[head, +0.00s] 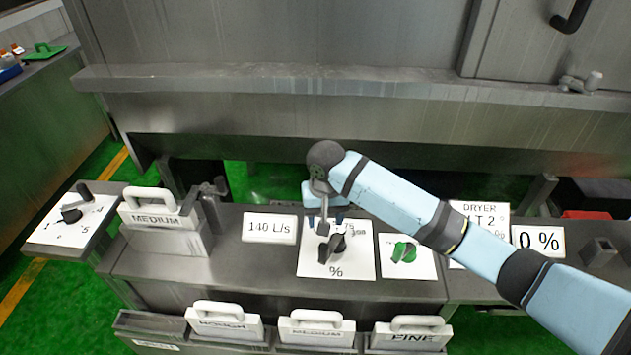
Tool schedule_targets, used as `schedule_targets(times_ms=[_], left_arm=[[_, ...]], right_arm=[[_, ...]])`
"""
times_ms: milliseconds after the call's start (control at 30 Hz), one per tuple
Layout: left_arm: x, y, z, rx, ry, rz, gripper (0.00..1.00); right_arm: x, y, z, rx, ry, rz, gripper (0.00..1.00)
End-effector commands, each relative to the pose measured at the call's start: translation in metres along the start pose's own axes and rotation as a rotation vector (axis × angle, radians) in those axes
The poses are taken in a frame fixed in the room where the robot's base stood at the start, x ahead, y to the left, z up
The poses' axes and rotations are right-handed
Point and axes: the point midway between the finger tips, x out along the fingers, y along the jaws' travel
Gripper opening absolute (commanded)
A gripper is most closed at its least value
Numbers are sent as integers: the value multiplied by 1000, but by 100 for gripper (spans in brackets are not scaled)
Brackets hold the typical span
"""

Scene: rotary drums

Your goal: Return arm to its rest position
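My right arm (415,215), light blue with black bands, reaches in from the lower right across the control desk. Its wrist bends down at a dark round joint. The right gripper (324,222) points down just above and behind the black knob (332,246) on the white "%" dial plate (336,270). The fingertips are small and partly hidden, so I cannot tell whether they are open or shut, or touch the knob. My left gripper is not in view.
A green knob (404,252) sits right of the dial, partly near the arm. A "140 L/s" display (270,228) and an upright "MEDIUM" plate (155,217) stand left. Handled plates sit in front, including "FINE" (411,333). A metal ledge (300,80) runs behind.

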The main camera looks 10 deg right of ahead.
Motion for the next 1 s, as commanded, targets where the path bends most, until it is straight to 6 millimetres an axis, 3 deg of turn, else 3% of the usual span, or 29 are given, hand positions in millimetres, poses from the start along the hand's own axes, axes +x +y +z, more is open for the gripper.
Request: schedule_targets(times_ms=[233,500,633,867,1000], left_arm=[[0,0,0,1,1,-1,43],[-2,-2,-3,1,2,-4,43],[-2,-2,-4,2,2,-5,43],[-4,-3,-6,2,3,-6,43],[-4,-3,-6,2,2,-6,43]], right_arm=[[12,-6,7,-17,10,-36,54],[80,-35,56,-110,156,-293,54],[107,-38,82,-135,275,-396,54],[142,-14,136,-151,534,-465,54],[156,18,175,-165,696,-419,54]])
